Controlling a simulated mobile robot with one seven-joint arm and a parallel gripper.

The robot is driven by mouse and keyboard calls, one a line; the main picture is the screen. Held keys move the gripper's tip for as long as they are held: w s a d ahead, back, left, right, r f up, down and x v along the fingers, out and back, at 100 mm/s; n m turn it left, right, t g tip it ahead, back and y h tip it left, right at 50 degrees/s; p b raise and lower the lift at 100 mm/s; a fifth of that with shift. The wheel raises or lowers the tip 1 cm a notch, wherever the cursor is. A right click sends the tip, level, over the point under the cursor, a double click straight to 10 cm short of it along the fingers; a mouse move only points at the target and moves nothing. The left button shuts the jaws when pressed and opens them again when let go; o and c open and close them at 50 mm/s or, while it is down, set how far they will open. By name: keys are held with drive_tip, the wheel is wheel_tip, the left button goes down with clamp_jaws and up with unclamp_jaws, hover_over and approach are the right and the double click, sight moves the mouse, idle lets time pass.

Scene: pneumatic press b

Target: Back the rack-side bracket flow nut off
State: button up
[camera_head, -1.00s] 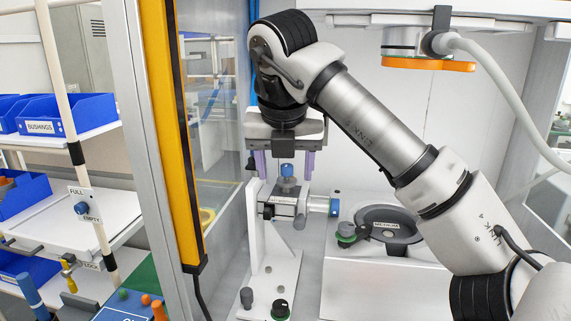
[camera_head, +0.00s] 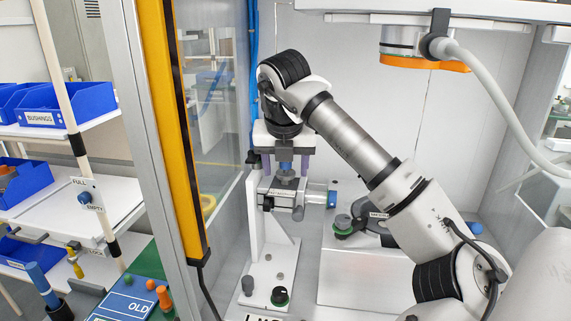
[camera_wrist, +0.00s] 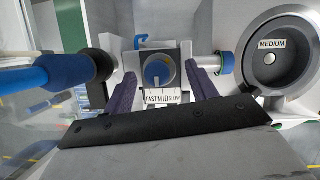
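The flow nut (camera_head: 286,171) is a small blue knob on top of the grey valve body (camera_head: 284,187) on the white bracket (camera_head: 258,225), on the rack side of the bay. In the wrist view the knob (camera_wrist: 158,72) shows a pale dial face with a pointer, above a FAST MID SLOW plate (camera_wrist: 163,98). My gripper (camera_head: 287,168) is straight above the valve, pointing down. In the wrist view its purple fingers (camera_wrist: 164,80) stand open on both sides of the knob, with visible gaps. Touching is not visible.
A blue-ended fitting (camera_head: 332,197) sticks out right of the valve. A round MEDIUM dish (camera_wrist: 272,60) lies right. A dark-and-green knob (camera_head: 279,295) stands on the bracket base. A yellow post (camera_head: 177,130) stands left; an orange-rimmed lamp (camera_head: 425,63) hangs upper right.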

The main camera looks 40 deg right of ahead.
drive_tip(key=c, duration=0.9)
drive_tip(key=shift+n, duration=0.3)
drive_tip(key=n, duration=0.1)
drive_tip(key=n+t+y, duration=0.1)
drive_tip(key=n, duration=0.1)
drive_tip(key=shift+s+d+n+b, duration=0.1)
drive_tip(key=shift+d+n+b, duration=0.1)
drive_tip(key=shift+n+b, duration=0.15)
drive_tip(key=n+y, duration=0.1)
drive_tip(key=n, duration=0.1)
drive_tip(key=n+y+p, duration=0.1)
drive_tip(key=n, duration=0.1)
drive_tip(key=shift+d+n, duration=0.2)
drive_tip(key=shift+n, duration=0.15)
drive_tip(key=o, duration=1)
